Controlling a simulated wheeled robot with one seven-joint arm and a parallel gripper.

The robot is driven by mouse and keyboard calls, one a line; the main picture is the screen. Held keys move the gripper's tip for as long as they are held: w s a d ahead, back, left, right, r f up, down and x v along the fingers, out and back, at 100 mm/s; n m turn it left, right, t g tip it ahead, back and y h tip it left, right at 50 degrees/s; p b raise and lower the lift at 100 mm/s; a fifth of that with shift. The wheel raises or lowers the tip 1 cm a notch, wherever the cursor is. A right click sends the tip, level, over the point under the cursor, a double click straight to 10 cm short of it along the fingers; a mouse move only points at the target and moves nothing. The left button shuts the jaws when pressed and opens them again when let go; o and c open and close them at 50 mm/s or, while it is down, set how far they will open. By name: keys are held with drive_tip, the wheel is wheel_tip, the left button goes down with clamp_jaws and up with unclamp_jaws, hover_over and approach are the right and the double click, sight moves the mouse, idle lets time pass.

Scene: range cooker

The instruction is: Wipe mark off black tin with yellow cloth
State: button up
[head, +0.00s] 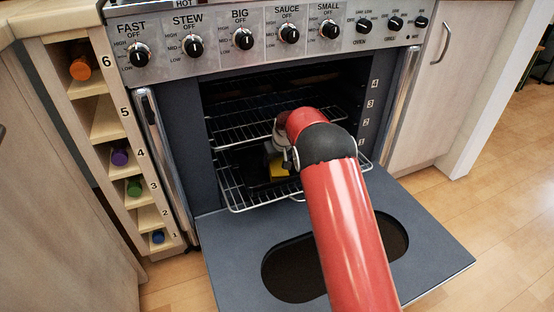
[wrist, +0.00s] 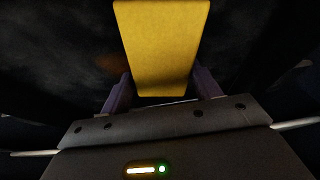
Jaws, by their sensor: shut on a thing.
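My gripper (wrist: 160,78) is shut on the yellow cloth (wrist: 160,45), which sits between its two purple fingers in the wrist view. In the head view the cloth (head: 279,171) shows as a small yellow patch inside the open oven, by the lower rack. The black tin (head: 257,170) is a dark shape on that rack, partly hidden by my arm. In the wrist view a dark surface (wrist: 60,50) fills the background, and a dim brownish patch (wrist: 112,64) shows left of the cloth. I cannot tell whether the cloth touches the tin.
The oven door (head: 450,258) is folded down with an oval window. An upper rack (head: 235,124) lies above the lower rack (head: 232,195). Door-side handles (head: 165,165) stand left and right. A bottle rack (head: 108,122) is at left. Wooden floor is clear at right.

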drive_tip(key=shift+w+d, duration=0.5)
drive_tip(key=shift+d, duration=0.8)
drive_tip(key=shift+w+d, duration=0.5)
drive_tip(key=shift+d, duration=0.75)
drive_tip(key=shift+w+d, duration=0.5)
drive_tip(key=shift+d, duration=0.8)
drive_tip(key=shift+s+a+b, duration=0.1)
drive_tip(key=shift+s+a, duration=0.4)
drive_tip(key=shift+a, duration=0.8)
drive_tip(key=shift+s+a+b, duration=0.1)
drive_tip(key=shift+s+a, duration=0.4)
drive_tip(key=shift+a, duration=0.8)
drive_tip(key=shift+s+a+b, duration=0.1)
drive_tip(key=shift+s+a, duration=0.4)
drive_tip(key=shift+a, duration=0.8)
drive_tip(key=shift+r+p, duration=1.8)
drive_tip(key=shift+r, duration=1.2)
drive_tip(key=shift+r+p, duration=1)
drive_tip(key=shift+r, duration=0.6)
drive_tip(key=shift+f, duration=0.1)
